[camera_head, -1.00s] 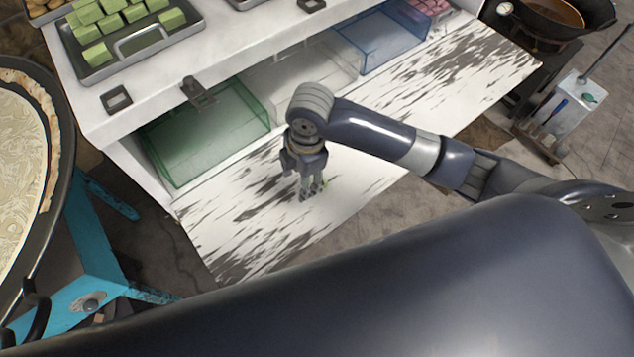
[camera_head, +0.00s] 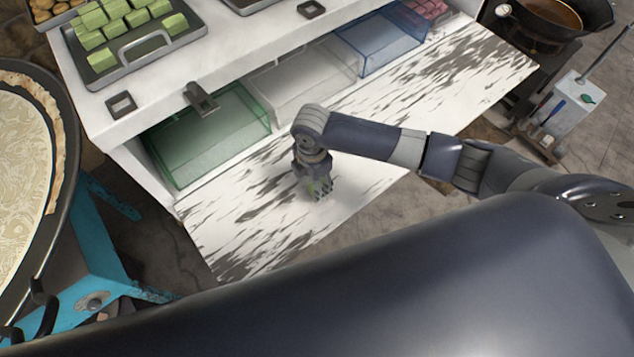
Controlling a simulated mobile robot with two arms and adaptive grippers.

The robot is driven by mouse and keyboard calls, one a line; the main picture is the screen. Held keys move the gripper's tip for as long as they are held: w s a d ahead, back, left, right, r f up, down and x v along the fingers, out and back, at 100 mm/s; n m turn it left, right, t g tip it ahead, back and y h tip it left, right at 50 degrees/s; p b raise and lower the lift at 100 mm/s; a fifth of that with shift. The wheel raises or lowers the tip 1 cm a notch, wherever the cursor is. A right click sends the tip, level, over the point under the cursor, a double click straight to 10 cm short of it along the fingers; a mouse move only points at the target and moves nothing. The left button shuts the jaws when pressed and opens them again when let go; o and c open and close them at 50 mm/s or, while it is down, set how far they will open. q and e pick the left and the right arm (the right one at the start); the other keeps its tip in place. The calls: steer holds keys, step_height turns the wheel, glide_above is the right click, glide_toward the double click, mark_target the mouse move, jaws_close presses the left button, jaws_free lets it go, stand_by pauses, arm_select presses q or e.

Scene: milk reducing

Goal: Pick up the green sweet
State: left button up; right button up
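My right gripper (camera_head: 320,190) points down close over the white, dark-streaked lower board (camera_head: 240,225). A small patch of green, probably the green sweet (camera_head: 311,188), shows at its fingers, mostly hidden by them. I cannot tell whether the fingers are closed on it or only beside it. Several more green sweets (camera_head: 137,17) sit in a metal tray (camera_head: 150,45) on the upper counter at the top left. My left gripper is not in view.
A green clear box (camera_head: 210,135), a colourless clear box (camera_head: 305,80) and a blue clear box (camera_head: 380,42) stand under the counter behind the gripper. A large round pan (camera_head: 65,150) stands at the left. The board's left part is clear.

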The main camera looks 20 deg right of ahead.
steer(key=shift+f, duration=0.95)
steer(key=c, duration=1.1)
steer(key=shift+o, duration=0.2)
